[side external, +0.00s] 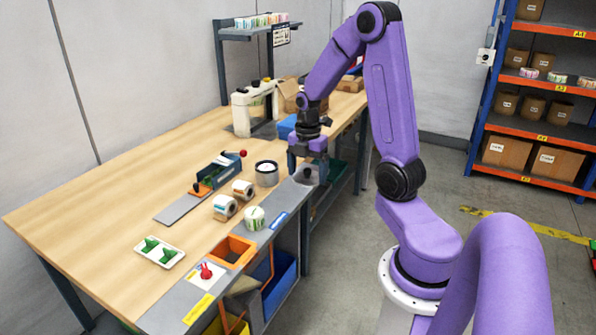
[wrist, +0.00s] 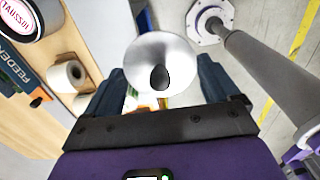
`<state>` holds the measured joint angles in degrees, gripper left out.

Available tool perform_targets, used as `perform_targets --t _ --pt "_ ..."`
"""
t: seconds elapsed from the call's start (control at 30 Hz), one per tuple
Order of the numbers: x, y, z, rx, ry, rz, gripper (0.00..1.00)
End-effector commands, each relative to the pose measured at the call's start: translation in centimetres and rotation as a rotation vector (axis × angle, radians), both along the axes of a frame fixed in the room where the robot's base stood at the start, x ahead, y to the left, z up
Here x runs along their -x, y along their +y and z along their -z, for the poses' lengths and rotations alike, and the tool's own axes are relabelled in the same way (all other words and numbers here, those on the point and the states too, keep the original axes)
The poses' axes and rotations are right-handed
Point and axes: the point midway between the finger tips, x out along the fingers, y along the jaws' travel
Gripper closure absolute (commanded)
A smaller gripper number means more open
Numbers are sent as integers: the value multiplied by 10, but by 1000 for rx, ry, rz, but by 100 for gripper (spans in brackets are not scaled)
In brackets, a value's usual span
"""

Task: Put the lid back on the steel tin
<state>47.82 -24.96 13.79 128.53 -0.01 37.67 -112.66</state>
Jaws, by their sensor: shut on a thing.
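The steel tin (side external: 266,179) stands on the table in the side view, open at the top, with a dark rim and a pale band around its side. My gripper (side external: 308,172) is to its right, over the grey strip at the table's front edge. In the wrist view, the lid (wrist: 160,50) is a pale round disc with a dark knob at its middle. My gripper's two dark blue fingers (wrist: 162,88) are on either side of it, shut on the lid. The lid's exact height above the strip cannot be told.
Label rolls (side external: 243,188) stand left of the tin. A blue-grey feeder device (side external: 220,172) lies behind them. An orange-rimmed opening (side external: 232,250) and a red knob (side external: 206,271) are nearer the front. A white jug (side external: 245,110) stands farther back. Bare table lies left of the feeder.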

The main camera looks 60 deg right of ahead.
Motion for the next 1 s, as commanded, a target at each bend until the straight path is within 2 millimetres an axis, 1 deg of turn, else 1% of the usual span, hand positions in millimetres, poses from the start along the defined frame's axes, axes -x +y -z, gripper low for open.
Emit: perform_targets --t 0.1,0.23,0.33,0.43,0.47,0.57,0.8,1.0 --pt "12 8 -7 0 -1 -1 41" --pt "20 12 -11 0 0 -1 41" --pt "21 13 -13 0 -1 -1 41" --pt "12 10 -15 0 0 0 41" --pt "7 8 -15 0 1 -1 41" --pt "-14 0 -18 0 0 -1 41" --pt "-74 -26 -24 0 0 -2 41" --pt "-119 -47 -25 0 2 -2 41"
